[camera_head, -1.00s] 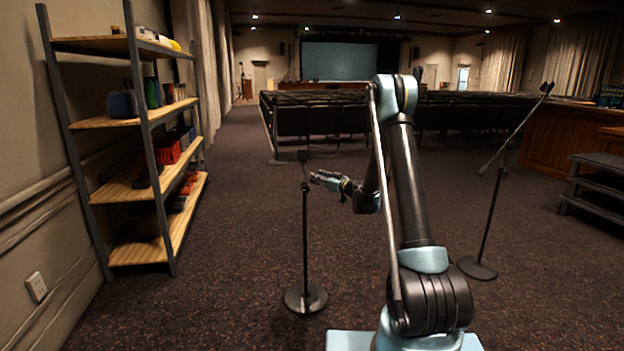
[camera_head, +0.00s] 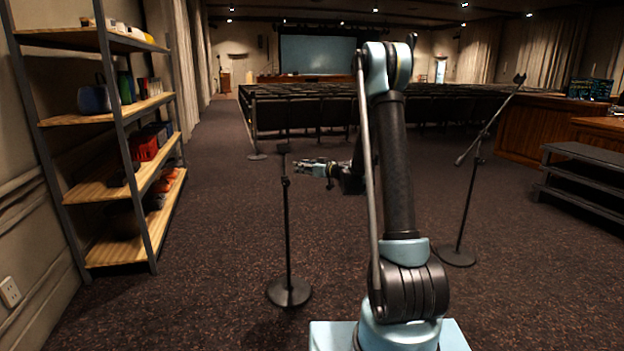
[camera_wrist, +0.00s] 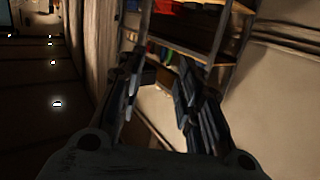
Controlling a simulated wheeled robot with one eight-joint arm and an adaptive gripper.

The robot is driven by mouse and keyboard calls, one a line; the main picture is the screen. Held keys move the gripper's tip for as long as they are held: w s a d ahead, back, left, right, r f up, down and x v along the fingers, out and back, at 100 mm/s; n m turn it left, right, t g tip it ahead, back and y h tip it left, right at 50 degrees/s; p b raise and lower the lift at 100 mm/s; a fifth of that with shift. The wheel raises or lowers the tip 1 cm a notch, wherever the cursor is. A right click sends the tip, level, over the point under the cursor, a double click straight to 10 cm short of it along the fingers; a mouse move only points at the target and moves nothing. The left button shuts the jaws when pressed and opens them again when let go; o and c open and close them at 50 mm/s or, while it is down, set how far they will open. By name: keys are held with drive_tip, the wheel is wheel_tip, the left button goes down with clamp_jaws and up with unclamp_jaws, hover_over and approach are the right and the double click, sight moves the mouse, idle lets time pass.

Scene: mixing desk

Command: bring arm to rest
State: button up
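My gripper (camera_head: 306,164) is at the end of my raised and folded arm, left of my upper arm in the head view. It points to the left, at about the height of the top of a black microphone stand. In the wrist view, the two fingers of my gripper (camera_wrist: 158,85) stand apart with a gap between them. Nothing shows between the fingers except the background wall and shelf.
A shelf unit (camera_head: 108,187) holding several items stands along the left wall. A black stand (camera_head: 287,240) is close by my gripper. A boom microphone stand (camera_head: 468,210) and dark steps (camera_head: 585,180) are on the right. Open carpet (camera_head: 215,220) lies between shelf and stand.

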drive_tip(key=s+d+r+m+g+h, duration=0.1)
drive_tip(key=s+d+r+g+h, duration=0.1)
drive_tip(key=s, duration=0.6)
drive_tip(key=s+d+r+m+g+h, duration=0.1)
drive_tip(key=s+d, duration=0.2)
drive_tip(key=s, duration=0.6)
drive_tip(key=s+d+r+m+g+h, duration=0.1)
drive_tip(key=s+d+r+g+h, duration=0.1)
drive_tip(key=s, duration=0.6)
drive_tip(key=s+d+f+m+g+h, duration=0.1)
drive_tip(key=s+d, duration=0.4)
drive_tip(key=s, duration=0.5)
drive_tip(key=s+d+f+m+g+h, duration=0.1)
drive_tip(key=s+d+f+m+h, duration=0.2)
drive_tip(key=s+d+f, duration=0.3)
drive_tip(key=s+d+f+m+g+h, duration=0.1)
drive_tip(key=s+d+f+h, duration=0.3)
drive_tip(key=s, duration=1.1)
drive_tip(key=shift+d+f+m, duration=0.2)
drive_tip(key=shift+d+m, duration=0.5)
drive_tip(key=shift+d, duration=0.2)
drive_tip(key=shift+w+f, duration=0.2)
drive_tip(key=shift+w, duration=0.3)
